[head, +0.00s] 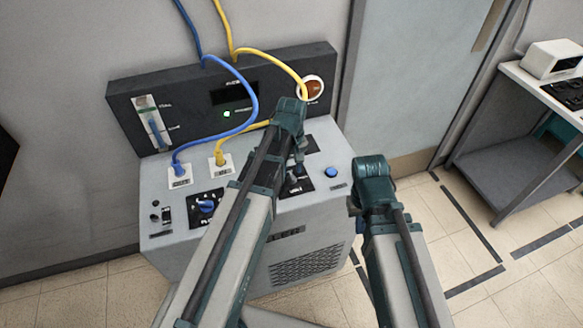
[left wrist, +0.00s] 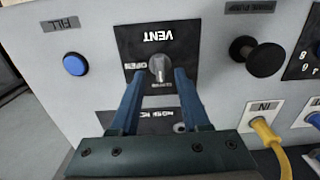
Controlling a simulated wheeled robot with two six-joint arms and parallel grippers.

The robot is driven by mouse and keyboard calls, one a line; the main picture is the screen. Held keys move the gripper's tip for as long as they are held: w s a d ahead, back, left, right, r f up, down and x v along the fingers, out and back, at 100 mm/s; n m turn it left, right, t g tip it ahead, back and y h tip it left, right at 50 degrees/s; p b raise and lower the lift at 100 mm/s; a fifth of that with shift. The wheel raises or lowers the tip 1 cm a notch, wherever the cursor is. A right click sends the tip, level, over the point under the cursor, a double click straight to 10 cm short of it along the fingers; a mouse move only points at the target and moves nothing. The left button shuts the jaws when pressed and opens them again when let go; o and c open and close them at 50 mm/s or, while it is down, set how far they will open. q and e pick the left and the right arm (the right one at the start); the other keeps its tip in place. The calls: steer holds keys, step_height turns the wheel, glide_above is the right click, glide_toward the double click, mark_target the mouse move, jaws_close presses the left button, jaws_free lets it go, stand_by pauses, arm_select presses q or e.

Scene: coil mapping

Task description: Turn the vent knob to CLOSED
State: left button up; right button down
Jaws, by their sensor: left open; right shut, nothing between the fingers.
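The vent knob (left wrist: 158,68) is a small grey knob on a black plate marked VENT (left wrist: 157,37), upside down in the left wrist view. An OPEN label lies to its left and a blurred label just below it. Its bar seems to run roughly up and down there; its exact pointing is unclear. My left gripper (left wrist: 157,84) is open, its two blue fingers on either side of the knob; contact cannot be told. In the head view my left gripper (head: 297,172) is over the panel and largely hides the knob. My right gripper (head: 357,214), mostly hidden by its wrist, is right of the cabinet.
A blue FILL button (left wrist: 75,65) and a black round knob (left wrist: 257,57) flank the vent plate. Blue (head: 247,112) and yellow (head: 291,73) cables arch to sockets left of my left arm. A side table (head: 512,165) stands far right.

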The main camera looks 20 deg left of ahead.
mark_target(292, 175)
arm_select(q)
step_height(292, 175, up, 12)
steer(key=p, duration=1)
steer(key=shift+f+p, duration=0.2)
steer(key=shift+p, duration=0.2)
steer(key=s+d+f+m+y+b, duration=0.1)
steer(key=s+d+f+m+b, duration=0.1)
steer(key=s+d+m, duration=0.8)
steer(key=s+d, duration=0.1)
steer(key=s, duration=0.3)
steer(key=shift+s+m, duration=0.3)
steer(key=shift+m, duration=0.1)
steer(key=shift+a+f, duration=0.1)
